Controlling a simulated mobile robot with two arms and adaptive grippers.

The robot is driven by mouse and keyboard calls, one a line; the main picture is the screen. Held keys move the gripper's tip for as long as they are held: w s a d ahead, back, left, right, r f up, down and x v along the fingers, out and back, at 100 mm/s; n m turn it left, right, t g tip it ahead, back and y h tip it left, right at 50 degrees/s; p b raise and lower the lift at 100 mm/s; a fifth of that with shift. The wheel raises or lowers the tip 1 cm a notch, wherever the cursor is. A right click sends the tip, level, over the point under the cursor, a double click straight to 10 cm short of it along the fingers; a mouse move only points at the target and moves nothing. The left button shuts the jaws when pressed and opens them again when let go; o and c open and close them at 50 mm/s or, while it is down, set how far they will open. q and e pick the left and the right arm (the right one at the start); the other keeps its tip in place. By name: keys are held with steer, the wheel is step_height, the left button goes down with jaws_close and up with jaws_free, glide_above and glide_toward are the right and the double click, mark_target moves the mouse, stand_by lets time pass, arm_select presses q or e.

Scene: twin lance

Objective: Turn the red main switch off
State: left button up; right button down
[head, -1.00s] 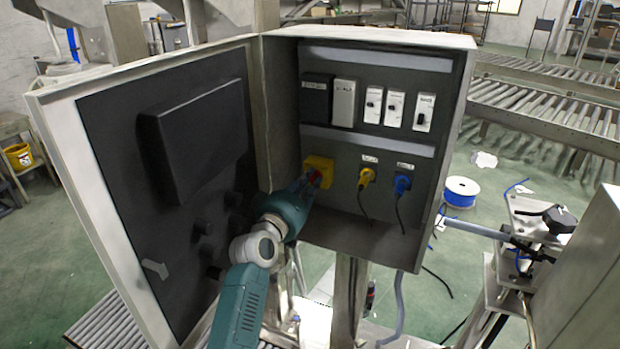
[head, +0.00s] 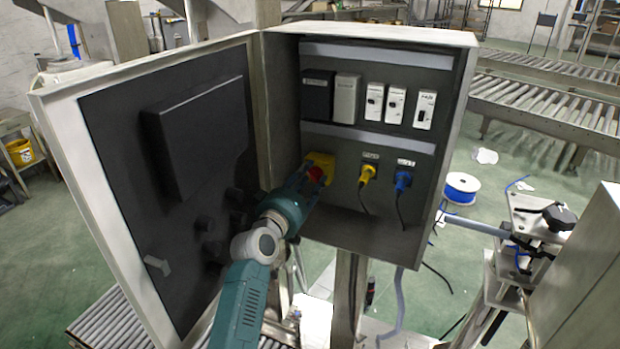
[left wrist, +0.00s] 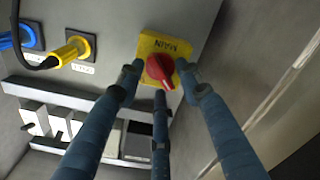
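The red main switch (head: 317,174) is a rotary knob on a yellow plate (head: 328,160) at the lower left inside the open cabinet. In the left wrist view the knob (left wrist: 160,69) shows upside down under the word MAIN, its grip slanting. My left gripper (head: 307,178) is at the switch. In the left wrist view its three blue fingers (left wrist: 159,78) stand around the knob, with small gaps between the side fingertips and the knob. The fingers look open. Whether the lower finger touches the knob I cannot tell. My right gripper is in neither view.
A yellow plug (head: 367,174) and a blue plug (head: 402,181) with hanging cables sit right of the switch. Several white breaker modules (head: 397,106) are above. The open cabinet door (head: 120,200) stands close left of my left arm. A metal fixture (head: 530,235) is at right.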

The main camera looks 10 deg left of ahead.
arm_select(q)
steer(key=s+a, duration=0.2)
steer(key=s, duration=1)
steer(key=shift+a, duration=0.2)
steer(key=shift+w, duration=0.1)
